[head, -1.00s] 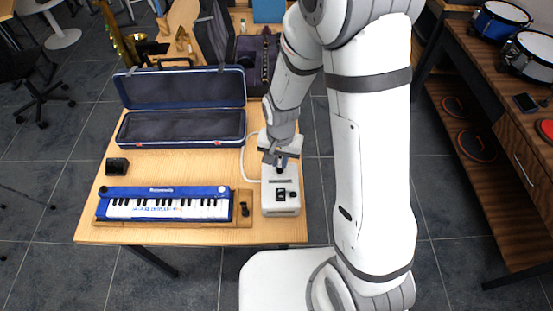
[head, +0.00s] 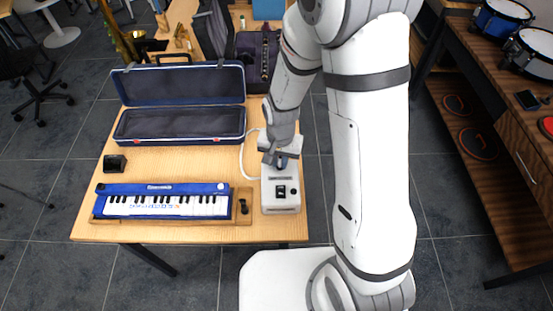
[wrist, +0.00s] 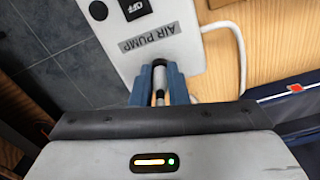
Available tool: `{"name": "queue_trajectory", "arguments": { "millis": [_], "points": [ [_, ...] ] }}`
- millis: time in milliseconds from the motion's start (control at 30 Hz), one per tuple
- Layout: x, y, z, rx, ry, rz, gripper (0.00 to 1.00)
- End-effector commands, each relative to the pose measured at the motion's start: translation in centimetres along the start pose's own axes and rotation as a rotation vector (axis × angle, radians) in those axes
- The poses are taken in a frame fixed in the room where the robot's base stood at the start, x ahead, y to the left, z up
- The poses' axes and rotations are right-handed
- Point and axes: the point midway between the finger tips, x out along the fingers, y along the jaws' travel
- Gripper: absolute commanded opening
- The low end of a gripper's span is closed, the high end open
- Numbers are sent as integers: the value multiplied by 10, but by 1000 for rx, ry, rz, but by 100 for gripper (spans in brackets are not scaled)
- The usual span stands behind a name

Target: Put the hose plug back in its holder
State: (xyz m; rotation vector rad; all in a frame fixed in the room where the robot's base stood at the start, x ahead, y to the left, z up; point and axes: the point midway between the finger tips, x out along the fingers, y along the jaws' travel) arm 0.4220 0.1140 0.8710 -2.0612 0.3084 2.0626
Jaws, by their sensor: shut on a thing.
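My gripper (head: 282,164) is at the far end of the white air pump (head: 281,206), close over its top. In the wrist view its blue fingers (wrist: 160,80) are shut on a slim dark and light piece, the hose plug (wrist: 159,84). The pump (wrist: 190,45) shows there with its AIR PUMP label and OFF switch. A pale hose (head: 243,160) curves along the pump's left side and shows in the wrist view (wrist: 242,62). The gripper hides much of the plug. I cannot make out the holder for certain, nor whether the plug touches it.
The blue keyboard (head: 165,202) lies on a wooden board with a small black piece (head: 243,206) at its right end. An open dark blue case (head: 180,125) lies behind it. A small black box (head: 115,163) stands at left. Bare table lies between case and keyboard.

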Motion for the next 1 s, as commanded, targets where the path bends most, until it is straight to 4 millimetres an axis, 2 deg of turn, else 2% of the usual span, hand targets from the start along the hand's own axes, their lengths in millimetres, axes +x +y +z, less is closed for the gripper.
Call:
{"name": "queue_trajectory", "arguments": {
  "millis": [200, 233, 533, 800, 1000],
  "points": [
    [0, 0, 0, 0, 0, 0, 0],
    [0, 0, 0, 0, 0, 0, 16],
    [0, 0, 0, 0, 0, 0, 39],
    [-2, 0, 0, -1, 2, -1, 39],
    [-25, -1, -1, 0, 5, -3, 39]
  ]
}}
